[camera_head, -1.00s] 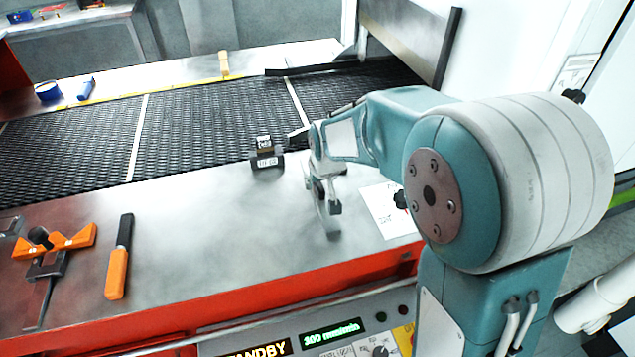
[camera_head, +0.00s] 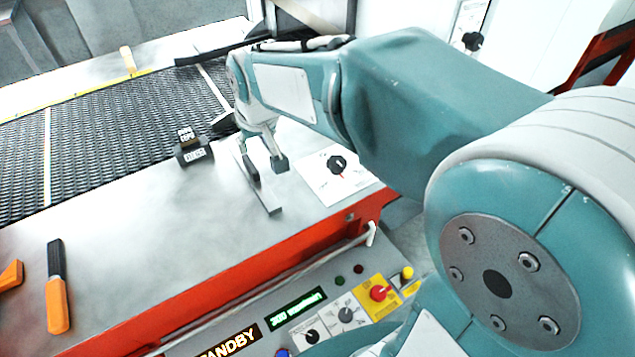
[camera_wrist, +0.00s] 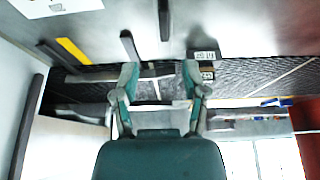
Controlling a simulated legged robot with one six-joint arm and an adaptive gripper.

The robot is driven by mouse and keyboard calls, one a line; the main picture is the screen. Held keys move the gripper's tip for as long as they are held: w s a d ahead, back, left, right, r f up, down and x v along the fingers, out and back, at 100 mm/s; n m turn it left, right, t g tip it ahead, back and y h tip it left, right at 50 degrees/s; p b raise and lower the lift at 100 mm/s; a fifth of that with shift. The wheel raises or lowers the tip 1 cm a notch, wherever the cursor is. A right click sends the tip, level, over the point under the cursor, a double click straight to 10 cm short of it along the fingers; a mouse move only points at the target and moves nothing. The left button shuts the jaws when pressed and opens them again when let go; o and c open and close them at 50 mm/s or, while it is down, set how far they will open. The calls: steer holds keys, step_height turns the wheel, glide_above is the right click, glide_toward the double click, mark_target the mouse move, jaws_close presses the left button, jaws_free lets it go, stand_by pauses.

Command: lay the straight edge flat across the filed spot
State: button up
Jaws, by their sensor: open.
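A thin grey bar, which looks like the straight edge (camera_head: 267,201), lies on the steel table top under my gripper. My gripper (camera_head: 266,172) points down at it, with its two fingers apart. I cannot tell whether a finger touches the bar. In the wrist view the fingers of my gripper (camera_wrist: 160,75) are spread with nothing clearly held between them. A dark bar shows at the top there, perhaps the straight edge (camera_wrist: 164,18). The mesh belt (camera_head: 110,130) runs behind the table top. I cannot make out a filed spot.
A small labelled black block (camera_head: 193,150) stands at the belt's edge, left of my gripper. A white card with a black knob (camera_head: 337,164) is to the right. An orange-handled tool (camera_head: 57,300) lies at left. A control panel (camera_head: 325,320) is in front. The table between is clear.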

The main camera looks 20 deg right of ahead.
steer(key=s+d+m, duration=0.1)
steer(key=s+d, duration=0.3)
steer(key=s, duration=0.6)
steer(key=s+d+r+m+t, duration=0.1)
steer(key=s+d, duration=0.3)
steer(key=s, duration=0.6)
steer(key=shift+d+r+h, duration=0.15)
steer(key=shift+d+h, duration=0.05)
steer(key=shift+h, duration=0.2)
